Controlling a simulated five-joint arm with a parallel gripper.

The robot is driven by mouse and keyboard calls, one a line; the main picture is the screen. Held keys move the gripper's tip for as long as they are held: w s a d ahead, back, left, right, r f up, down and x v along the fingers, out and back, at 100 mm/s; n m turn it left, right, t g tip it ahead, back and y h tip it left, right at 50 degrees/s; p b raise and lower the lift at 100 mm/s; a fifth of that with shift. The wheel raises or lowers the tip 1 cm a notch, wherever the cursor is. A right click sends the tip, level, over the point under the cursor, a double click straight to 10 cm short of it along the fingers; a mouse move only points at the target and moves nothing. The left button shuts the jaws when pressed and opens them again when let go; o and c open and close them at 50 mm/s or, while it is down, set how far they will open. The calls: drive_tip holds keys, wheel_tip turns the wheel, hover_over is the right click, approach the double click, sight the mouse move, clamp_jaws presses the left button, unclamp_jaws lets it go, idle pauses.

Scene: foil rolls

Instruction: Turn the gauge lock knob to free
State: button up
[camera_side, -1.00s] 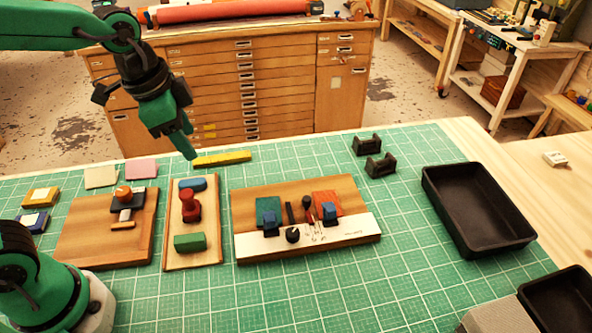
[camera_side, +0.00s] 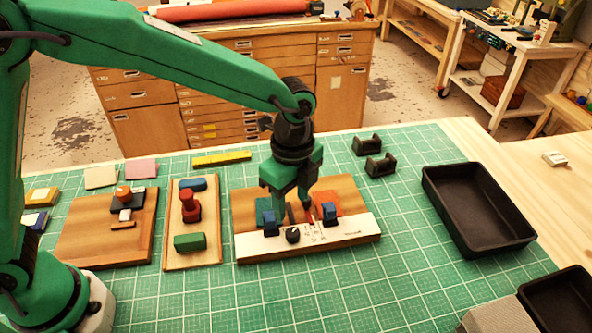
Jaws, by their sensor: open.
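A wooden board with a white front strip (camera_side: 345,236) lies on the green mat. A black round knob (camera_side: 292,235) stands on the strip, left of its middle; no label tells me surely that it is the gauge lock knob. Behind the knob are a dark upright bar (camera_side: 291,214), a blue block on the left (camera_side: 270,223) and a blue block on the right (camera_side: 329,213). My gripper (camera_side: 293,209) points down over this board, open, with its fingers apart behind the black knob. It partly hides the teal and orange patches. I cannot tell whether the fingers touch anything.
Left of this board are a narrow board with a red knob (camera_side: 187,203) and a wider board with an orange knob (camera_side: 122,194). Two dark brackets (camera_side: 374,155) stand behind right.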

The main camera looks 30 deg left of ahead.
sight(293, 231)
drive_tip(key=shift+d+f, duration=0.2)
drive_tip(key=shift+f, duration=0.1)
drive_tip(key=shift+s+f, duration=0.15)
drive_tip(key=shift+f, duration=3.65)
drive_tip(key=shift+c, duration=0.4)
drive_tip(key=c, duration=0.9)
